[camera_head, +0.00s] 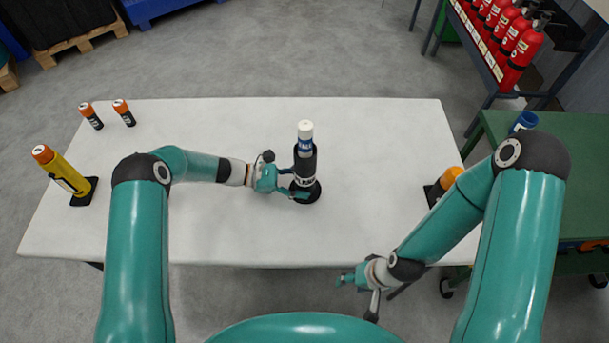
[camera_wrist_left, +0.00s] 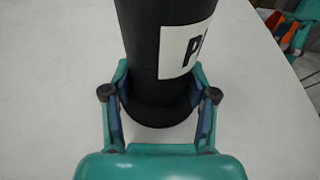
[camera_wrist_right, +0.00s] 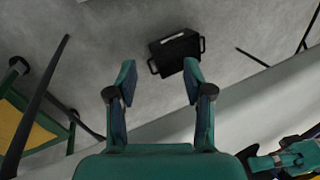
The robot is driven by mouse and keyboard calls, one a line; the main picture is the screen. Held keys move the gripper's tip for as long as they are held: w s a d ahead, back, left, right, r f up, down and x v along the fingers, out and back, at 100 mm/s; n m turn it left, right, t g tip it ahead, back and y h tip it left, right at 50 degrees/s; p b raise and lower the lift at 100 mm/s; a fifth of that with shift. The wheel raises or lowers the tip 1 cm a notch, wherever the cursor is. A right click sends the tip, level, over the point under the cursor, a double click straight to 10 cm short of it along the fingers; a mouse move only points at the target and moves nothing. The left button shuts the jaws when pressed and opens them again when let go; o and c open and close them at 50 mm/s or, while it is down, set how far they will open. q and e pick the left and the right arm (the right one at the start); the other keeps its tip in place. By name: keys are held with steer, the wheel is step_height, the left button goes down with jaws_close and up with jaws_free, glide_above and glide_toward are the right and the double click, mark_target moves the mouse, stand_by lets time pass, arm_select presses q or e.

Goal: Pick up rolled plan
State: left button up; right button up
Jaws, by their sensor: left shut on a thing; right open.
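The rolled plan (camera_head: 304,160) looks like an upright dark tube with a white top, a blue band and a white label. It stands near the middle of the white table and rests on a wider round black foot. My left gripper (camera_head: 294,183) is shut on it low down, just above the foot. In the left wrist view the tube (camera_wrist_left: 150,60) fills the gap between the fingers (camera_wrist_left: 160,100), and the letter P shows on its label. My right gripper (camera_head: 354,296) is open and empty, off the table's front edge. In the right wrist view its fingers (camera_wrist_right: 160,82) are apart over the floor.
A yellow tube with an orange cap (camera_head: 62,171) stands at the table's left. Two small orange-topped cylinders (camera_head: 107,114) stand at its back left. Another orange-topped thing (camera_head: 449,179) is at the right edge, partly behind my right arm. The white table (camera_head: 385,140) is otherwise clear.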

steer(key=shift+o, duration=0.2)
steer(key=shift+w+a+r, duration=0.15)
steer(key=shift+a+r, duration=0.15)
steer(key=shift+r, duration=0.05)
steer(key=m+t+h, duration=0.4)
steer(key=m, duration=2.9)
glide_toward(305, 137)
steer(key=w+d, duration=0.1)
steer(key=x, duration=0.8)
steer(key=a+x, duration=0.1)
steer(key=x, duration=0.3)
steer(key=shift+f, duration=0.1)
steer(key=shift+s, duration=0.1)
steer(key=shift+c, duration=0.2)
